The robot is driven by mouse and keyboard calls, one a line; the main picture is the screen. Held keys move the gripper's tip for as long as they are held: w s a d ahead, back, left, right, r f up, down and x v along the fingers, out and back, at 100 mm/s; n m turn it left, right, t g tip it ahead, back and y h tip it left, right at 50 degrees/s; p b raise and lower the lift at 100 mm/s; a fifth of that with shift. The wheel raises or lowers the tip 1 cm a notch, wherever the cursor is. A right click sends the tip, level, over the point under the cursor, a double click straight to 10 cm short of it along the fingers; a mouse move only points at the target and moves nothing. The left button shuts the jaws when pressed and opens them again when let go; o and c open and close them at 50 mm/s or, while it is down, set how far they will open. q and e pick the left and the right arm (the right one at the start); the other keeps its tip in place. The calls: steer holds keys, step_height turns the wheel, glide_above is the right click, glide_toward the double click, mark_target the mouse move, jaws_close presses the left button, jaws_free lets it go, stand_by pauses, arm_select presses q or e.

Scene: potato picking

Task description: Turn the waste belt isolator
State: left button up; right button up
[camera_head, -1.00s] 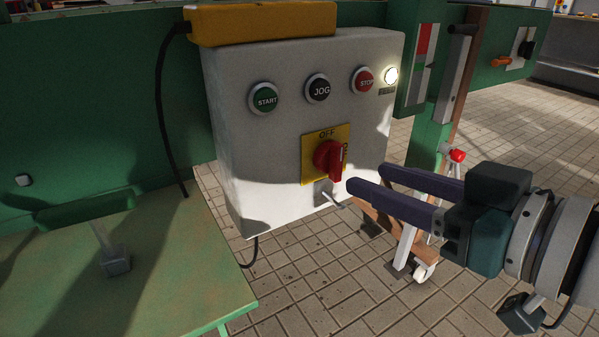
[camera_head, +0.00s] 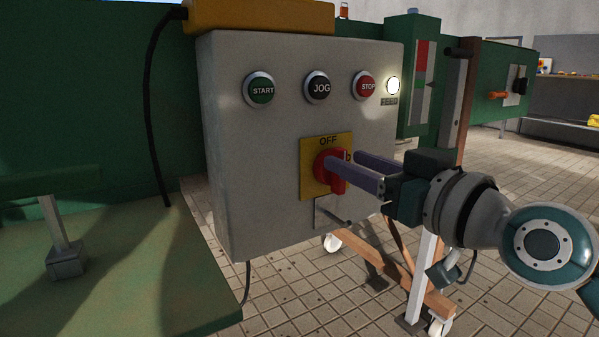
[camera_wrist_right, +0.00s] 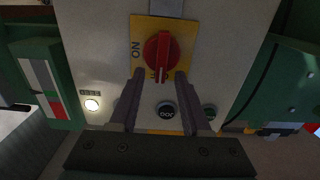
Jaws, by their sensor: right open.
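The isolator is a red rotary knob (camera_head: 337,184) on a yellow plate (camera_head: 309,184), low on the grey control box. OFF is printed at the plate's top. The knob's grip stands upright, in line with OFF. My right gripper (camera_head: 342,159) is open, with its fingertips close in front of the knob and partly covering it. In the right wrist view the knob (camera_wrist_right: 161,48) lies between and just beyond the two fingertips (camera_wrist_right: 160,73), and ON shows at the plate's left. I cannot tell whether the fingers touch it. My left gripper is not in view.
The grey box (camera_head: 240,190) carries START (camera_head: 260,90), JOG (camera_head: 317,88) and STOP (camera_head: 365,86) buttons and a lit lamp (camera_head: 393,85). A small metal hasp (camera_head: 330,213) sticks out below the plate. A green table (camera_head: 150,280) stands at the left.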

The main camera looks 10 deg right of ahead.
steer(key=shift+w+a, duration=0.2)
steer(key=shift+w, duration=0.25)
jaws_close()
stand_by(0.4)
